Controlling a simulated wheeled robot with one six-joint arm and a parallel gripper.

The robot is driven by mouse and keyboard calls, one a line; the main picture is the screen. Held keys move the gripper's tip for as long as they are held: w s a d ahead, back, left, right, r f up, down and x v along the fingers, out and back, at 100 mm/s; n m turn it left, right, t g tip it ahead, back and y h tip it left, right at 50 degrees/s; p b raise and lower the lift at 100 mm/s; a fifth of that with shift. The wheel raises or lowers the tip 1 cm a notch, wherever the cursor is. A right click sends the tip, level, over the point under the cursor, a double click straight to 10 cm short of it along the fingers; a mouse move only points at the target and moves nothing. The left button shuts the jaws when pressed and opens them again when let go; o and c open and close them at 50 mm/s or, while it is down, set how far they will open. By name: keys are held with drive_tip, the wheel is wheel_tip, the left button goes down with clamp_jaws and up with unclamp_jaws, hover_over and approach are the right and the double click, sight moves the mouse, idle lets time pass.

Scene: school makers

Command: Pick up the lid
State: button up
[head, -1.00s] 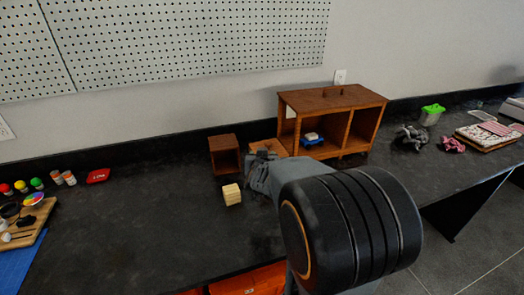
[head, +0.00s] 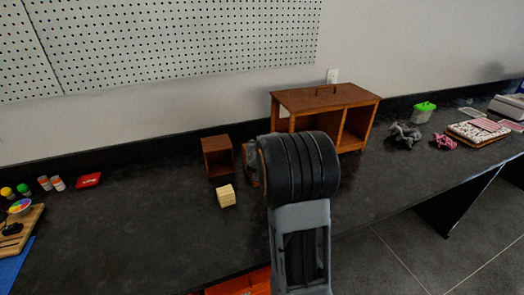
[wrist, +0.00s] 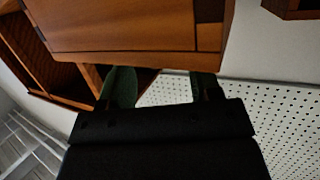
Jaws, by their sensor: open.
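The lid appears to be the brown wooden panel (wrist: 125,25) filling the top middle of the wrist view, between a large cabinet and a small box. My gripper (wrist: 163,88) is open and empty, with its two dark green fingers apart. The fingertips are close to the panel's near edge; I cannot tell whether they touch it. In the head view my arm hides the fingers and most or all of this panel.
A small wooden box (head: 217,157) and pale block (head: 226,195) stand left of my arm. A green-topped container (head: 423,112) is farther right.

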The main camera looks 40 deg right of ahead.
drive_tip(key=shift+x, duration=1.35)
drive_tip(key=c, duration=1)
drive_tip(key=shift+r, duration=0.1)
